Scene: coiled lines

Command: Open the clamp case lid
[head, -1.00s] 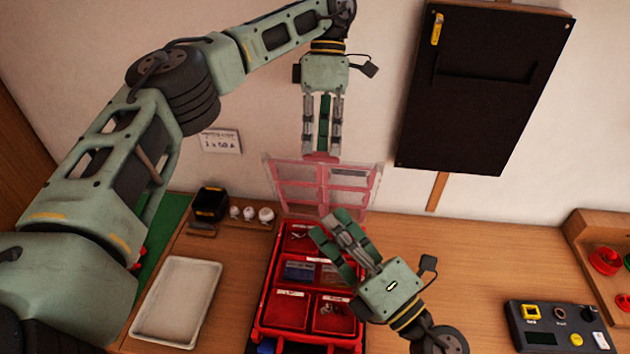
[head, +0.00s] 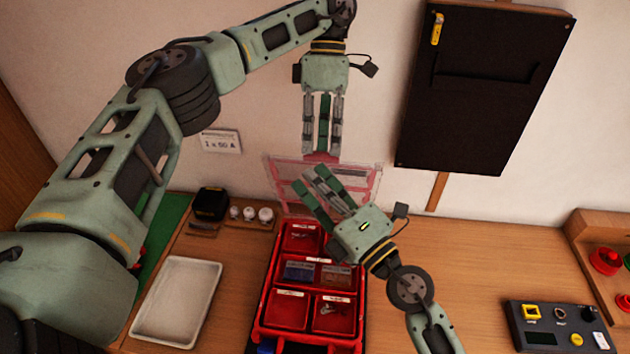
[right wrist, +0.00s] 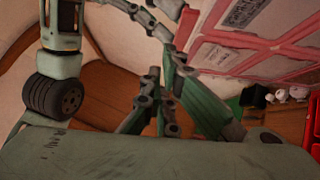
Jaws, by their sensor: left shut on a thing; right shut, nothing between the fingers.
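The red clamp case (head: 262,330) stands open on the bench, its compartments showing. Its clear lid with a red frame (head: 358,182) stands raised at the back of the case, near the wall. My left gripper (head: 322,153) points down from above and is shut on the lid's top edge. My right gripper (head: 314,187) is shut and empty, in front of the lid and above the back of the case. It hides the lid's middle. I cannot tell whether it touches the lid. In the right wrist view the lid (right wrist: 245,45) fills the upper right, beside the fingers (right wrist: 165,100).
A white tray (head: 141,322) lies left of the case. A dark box (head: 210,203) and several white knobs (head: 249,213) stand at the back left. A black panel (head: 480,100) hangs on the wall. A control box (head: 545,338) sits at right.

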